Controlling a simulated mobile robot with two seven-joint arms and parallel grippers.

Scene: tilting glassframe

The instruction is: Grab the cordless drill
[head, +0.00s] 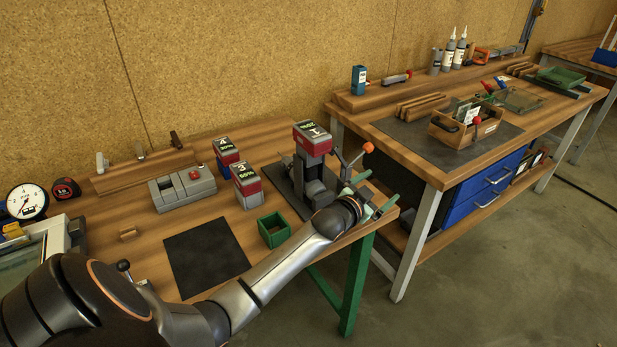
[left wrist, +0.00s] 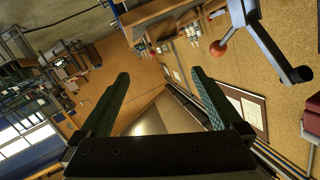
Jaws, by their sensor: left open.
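A tall grey tool with a red and grey block marked 1 on top (head: 313,140) stands on a dark mat on the near bench. It looks like the cordless drill standing battery up, but my forearm and wrist hide part of its lower body. My left gripper (head: 380,188) is just to its right, near the bench's right end, with its green fingers apart. In the left wrist view the left gripper (left wrist: 160,92) is open with nothing between its fingers. My right gripper is not in view.
A crank lever with an orange ball (head: 368,147) rises close beside the left gripper; it also shows in the left wrist view (left wrist: 217,48). Blocks marked 3 (head: 246,186) and 4 (head: 226,158), a grey charger-like box (head: 183,190) and a green bin (head: 274,230) stand left.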

